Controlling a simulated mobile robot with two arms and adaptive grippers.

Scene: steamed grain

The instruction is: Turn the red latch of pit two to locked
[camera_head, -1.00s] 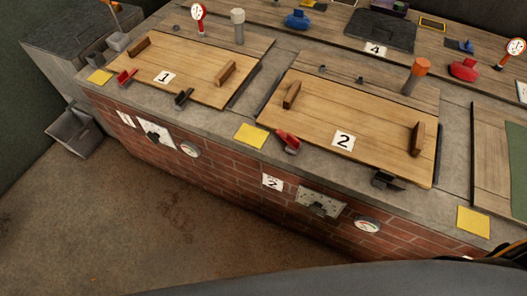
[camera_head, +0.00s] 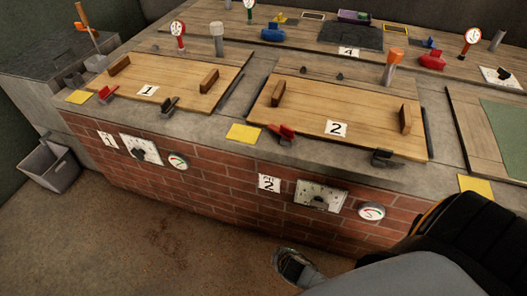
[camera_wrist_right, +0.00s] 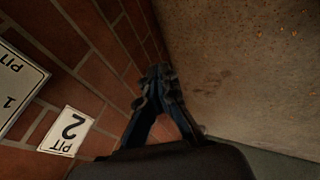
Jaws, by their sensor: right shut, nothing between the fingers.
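The red latch (camera_head: 281,132) of pit two sits on the stone counter at the front left corner of the wooden lid marked 2 (camera_head: 370,118). A dark latch (camera_head: 386,158) sits at that lid's front right. My right gripper (camera_head: 285,258) is low in front of the brick wall, below and well apart from the red latch. In the right wrist view its fingers (camera_wrist_right: 161,76) are together and empty, beside the brick wall and above the floor. The latch is not in the right wrist view. My left gripper is not in view.
The brick front carries the pit 2 sign (camera_head: 269,184), a dial panel (camera_head: 321,195) and a round gauge (camera_head: 371,211). Pit one's lid (camera_head: 180,85) has its own red latch (camera_head: 108,92). A yellow pad (camera_head: 243,133) lies left of pit two's red latch. The floor in front is clear.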

